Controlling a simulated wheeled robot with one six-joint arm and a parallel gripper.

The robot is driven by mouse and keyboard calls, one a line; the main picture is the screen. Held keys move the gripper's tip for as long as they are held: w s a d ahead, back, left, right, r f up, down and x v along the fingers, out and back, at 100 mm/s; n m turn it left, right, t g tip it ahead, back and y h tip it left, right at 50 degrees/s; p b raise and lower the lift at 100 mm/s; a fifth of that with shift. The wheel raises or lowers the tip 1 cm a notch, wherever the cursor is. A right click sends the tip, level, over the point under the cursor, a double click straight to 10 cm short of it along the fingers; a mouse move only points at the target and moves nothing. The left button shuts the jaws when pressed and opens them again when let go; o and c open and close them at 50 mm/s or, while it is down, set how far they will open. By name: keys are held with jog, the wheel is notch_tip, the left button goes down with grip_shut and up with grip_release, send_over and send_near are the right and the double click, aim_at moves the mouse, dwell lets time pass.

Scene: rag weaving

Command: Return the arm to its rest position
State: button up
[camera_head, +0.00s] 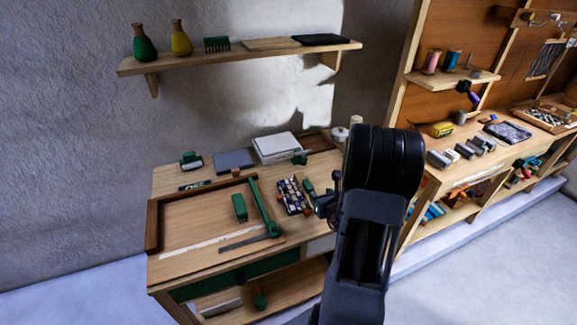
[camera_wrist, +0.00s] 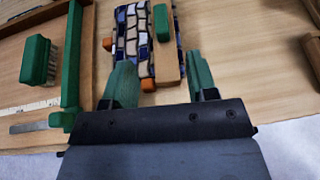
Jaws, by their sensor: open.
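My arm rises at the centre right of the head view, with its big black joint in front of the workbench (camera_head: 215,262). The fingertips point toward a small woven piece with dark blue, white and tan patches (camera_wrist: 132,40) on a wooden frame, which also shows in the head view (camera_head: 292,195).
A green brush (camera_wrist: 38,60) and a green bar (camera_wrist: 74,70) lie left of the woven piece. A white stack (camera_head: 277,148) stands at the bench's back. A wall shelf (camera_head: 230,60) holds two vases. A second workbench (camera_head: 440,178) with tools stands right. Pale floor (camera_head: 480,265) is clear.

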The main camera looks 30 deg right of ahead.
jog(key=s+a+r+n+g+y, duration=0.1)
jog(key=s+a+n+g+y, duration=0.3)
jog(key=a+n, duration=0.6)
jog(key=s+a+r+n+g+y, duration=0.2)
jog(key=a+n+g+y, duration=0.2)
jog(key=a+n+y, duration=0.5)
jog(key=s+a+r+n+h, duration=0.2)
jog(key=r+n+h, duration=0.3)
jog(key=n, duration=0.4)
jog(key=s+a+r+n+g+h, duration=0.1)
jog(key=s+r+n+h, duration=0.3)
jog(key=n, duration=0.6)
jog(key=shift+s+a+r+g+h, duration=0.3)
jog(key=shift+a+r+h, duration=0.3)
jog(key=shift+a+r, duration=0.3)
jog(key=shift+d, duration=0.1)
